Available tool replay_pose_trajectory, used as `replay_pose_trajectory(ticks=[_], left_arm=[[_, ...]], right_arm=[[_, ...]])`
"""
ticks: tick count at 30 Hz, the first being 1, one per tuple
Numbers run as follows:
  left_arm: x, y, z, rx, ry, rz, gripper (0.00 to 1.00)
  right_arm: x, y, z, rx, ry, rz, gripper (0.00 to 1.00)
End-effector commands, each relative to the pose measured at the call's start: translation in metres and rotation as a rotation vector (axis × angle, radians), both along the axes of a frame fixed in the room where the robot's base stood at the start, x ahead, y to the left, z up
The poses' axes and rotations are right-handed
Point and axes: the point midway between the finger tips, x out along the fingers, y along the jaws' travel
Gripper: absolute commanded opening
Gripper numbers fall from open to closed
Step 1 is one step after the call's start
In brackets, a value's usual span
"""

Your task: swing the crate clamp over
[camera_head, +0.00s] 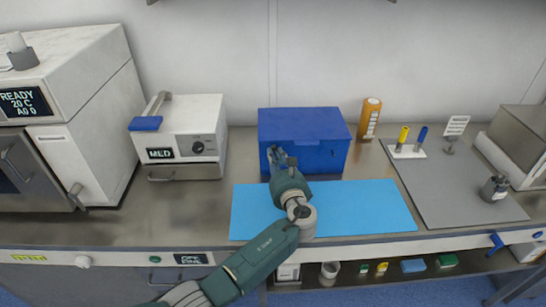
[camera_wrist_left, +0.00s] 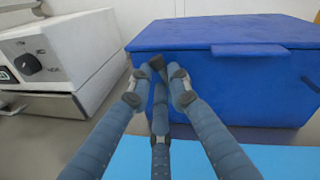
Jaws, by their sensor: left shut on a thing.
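The blue crate (camera_head: 325,157) stands closed on the steel counter, behind a light blue mat. It fills the upper right of the left wrist view (camera_wrist_left: 235,85), where a tab (camera_wrist_left: 248,50) juts from the front of its lid. My left gripper (camera_head: 280,156) is at the left part of the crate's front, just below the lid edge. In the left wrist view its fingers (camera_wrist_left: 160,70) are closed together there, on the crate clamp. The clamp is mostly hidden by the fingers, so its angle cannot be told. My right gripper is not in view.
A white MED box (camera_head: 185,130) with a blue-ended lever stands left of the crate. An orange bottle (camera_head: 369,118) and a holder with yellow and blue items (camera_head: 406,150) stand to the right. The light blue mat (camera_head: 365,208) is bare in front.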

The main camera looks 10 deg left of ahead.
Motion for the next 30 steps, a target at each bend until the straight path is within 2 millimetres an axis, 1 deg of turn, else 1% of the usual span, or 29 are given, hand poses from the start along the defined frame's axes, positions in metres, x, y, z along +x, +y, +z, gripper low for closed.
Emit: replay_pose_trajectory(ticks=[6, 12, 21, 30], left_arm=[[0.001, -0.006, 0.0, 0.166, 0.053, 0.0, 0.0], [0.002, -0.01, 0.0, 0.275, 0.085, 0.001, 0.0], [0.003, -0.013, 0.0, 0.354, 0.108, 0.001, 0.0], [0.003, -0.014, 0.0, 0.366, 0.111, 0.0, 0.0]], right_arm=[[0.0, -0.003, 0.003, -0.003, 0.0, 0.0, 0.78], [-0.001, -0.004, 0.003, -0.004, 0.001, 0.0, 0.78], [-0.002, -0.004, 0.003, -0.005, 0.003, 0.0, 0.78], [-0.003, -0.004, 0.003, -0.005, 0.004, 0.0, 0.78]])
